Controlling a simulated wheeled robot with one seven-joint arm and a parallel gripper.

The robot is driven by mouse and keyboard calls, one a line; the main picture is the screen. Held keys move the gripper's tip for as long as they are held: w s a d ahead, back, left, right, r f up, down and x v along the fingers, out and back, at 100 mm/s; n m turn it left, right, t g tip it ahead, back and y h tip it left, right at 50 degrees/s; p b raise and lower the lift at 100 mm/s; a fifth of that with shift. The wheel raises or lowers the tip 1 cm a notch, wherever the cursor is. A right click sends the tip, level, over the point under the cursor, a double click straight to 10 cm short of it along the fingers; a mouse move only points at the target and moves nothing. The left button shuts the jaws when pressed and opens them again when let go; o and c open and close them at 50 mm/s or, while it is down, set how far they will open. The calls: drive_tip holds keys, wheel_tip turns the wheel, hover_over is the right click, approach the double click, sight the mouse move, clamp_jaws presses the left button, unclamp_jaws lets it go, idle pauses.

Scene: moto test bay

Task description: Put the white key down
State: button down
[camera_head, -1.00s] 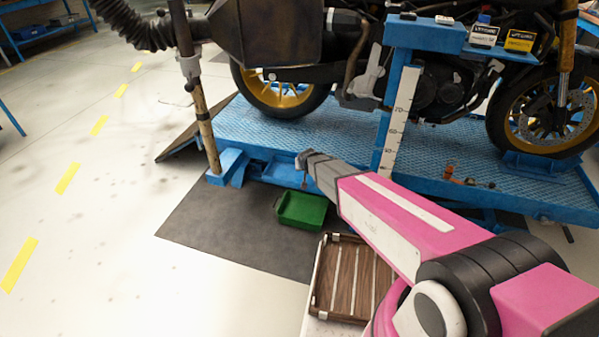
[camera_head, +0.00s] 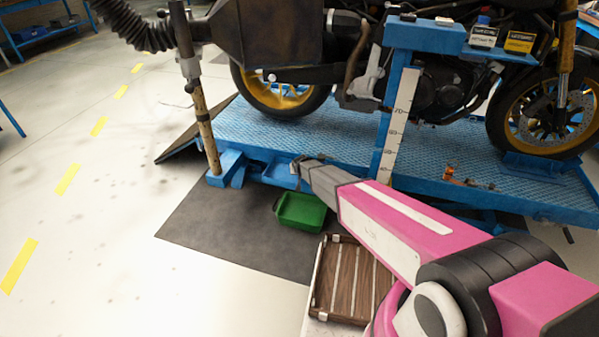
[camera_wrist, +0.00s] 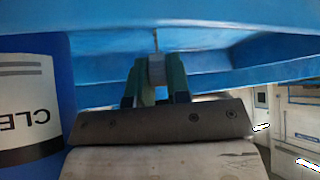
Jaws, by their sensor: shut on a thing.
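My gripper (camera_wrist: 156,78) has its two dark green fingers closed on a small pale grey-white piece, which I take to be the white key (camera_wrist: 156,68). Only a short part of it shows between the fingers, and its shape is hard to make out. A blue surface with a rim lies just beyond the fingertips in the wrist view. I cannot tell whether the key touches it. In the head view my gripper (camera_head: 297,170) is at the near edge of the blue lift platform (camera_head: 330,150), above and behind a green bin; the key is too small to make out there.
A blue container with a white label (camera_wrist: 30,110) is close at the left in the wrist view. The green bin (camera_head: 300,210) sits on a dark mat (camera_head: 225,225). A slatted wooden tray (camera_head: 345,280) is nearer. A motorcycle stands on the lift. Floor at left is clear.

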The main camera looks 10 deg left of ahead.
drive_tip(key=shift+f, duration=0.1)
drive_tip(key=shift+f, duration=0.35)
drive_tip(key=shift+f, duration=0.15)
drive_tip(key=c, duration=1.1)
unclamp_jaws()
